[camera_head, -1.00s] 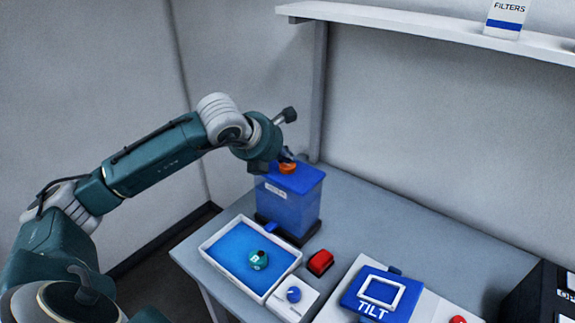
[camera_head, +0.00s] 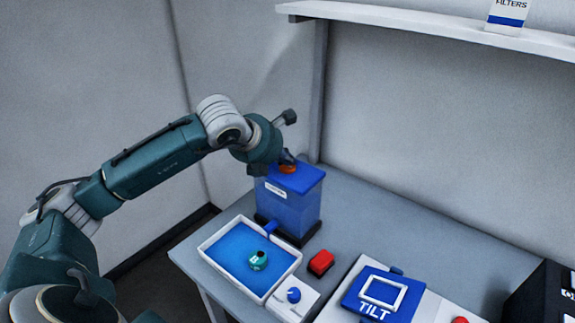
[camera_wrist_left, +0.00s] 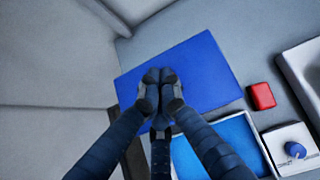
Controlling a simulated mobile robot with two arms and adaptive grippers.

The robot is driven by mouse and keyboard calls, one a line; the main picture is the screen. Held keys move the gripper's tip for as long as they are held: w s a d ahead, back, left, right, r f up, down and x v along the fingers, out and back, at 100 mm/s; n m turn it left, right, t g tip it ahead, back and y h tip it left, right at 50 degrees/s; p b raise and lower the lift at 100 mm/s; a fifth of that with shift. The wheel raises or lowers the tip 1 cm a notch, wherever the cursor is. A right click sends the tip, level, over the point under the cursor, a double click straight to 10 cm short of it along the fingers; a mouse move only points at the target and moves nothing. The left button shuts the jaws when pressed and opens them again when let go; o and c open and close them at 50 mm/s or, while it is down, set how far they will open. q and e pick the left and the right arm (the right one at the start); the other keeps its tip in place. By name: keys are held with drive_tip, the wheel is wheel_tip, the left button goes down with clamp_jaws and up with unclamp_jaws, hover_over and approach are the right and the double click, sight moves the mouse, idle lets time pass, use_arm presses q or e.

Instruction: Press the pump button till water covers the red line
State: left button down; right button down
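The pump is a blue box-shaped tank (camera_head: 290,208) with a white label and a blue lid. An orange button (camera_head: 287,168) sits on the lid. My left gripper (camera_head: 286,159) is right at the button from above and partly hides it; contact is hard to tell. In the left wrist view its fingers (camera_wrist_left: 160,78) are together over the blue lid (camera_wrist_left: 205,72), with the button hidden beneath. Beside the tank is a white-rimmed tray (camera_head: 218,265) with blue water (camera_head: 235,248) and a small teal round object (camera_head: 258,260) in it. I see no red line.
A red block (camera_head: 321,262) lies right of the tray. A blue knob (camera_head: 293,295) on a white panel and a blue TILT plate (camera_head: 350,300) are nearer. A shelf (camera_head: 430,30) with a FILTERS box (camera_head: 507,15) runs along the wall. The rear tabletop is clear.

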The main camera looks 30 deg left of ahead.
sight(287, 168)
use_arm(q)
drive_tip(key=shift+f, duration=0.3)
drive_tip(key=shift+r, duration=0.15)
idle(0.3)
drive_tip(key=shift+r+p, duration=0.35)
drive_tip(key=shift+r, duration=0.65)
drive_tip(key=shift+r, duration=0.1)
drive_tip(key=shift+r+p, duration=1.5)
drive_tip(key=shift+r, duration=0.95)
drive_tip(key=shift+f, duration=0.1)
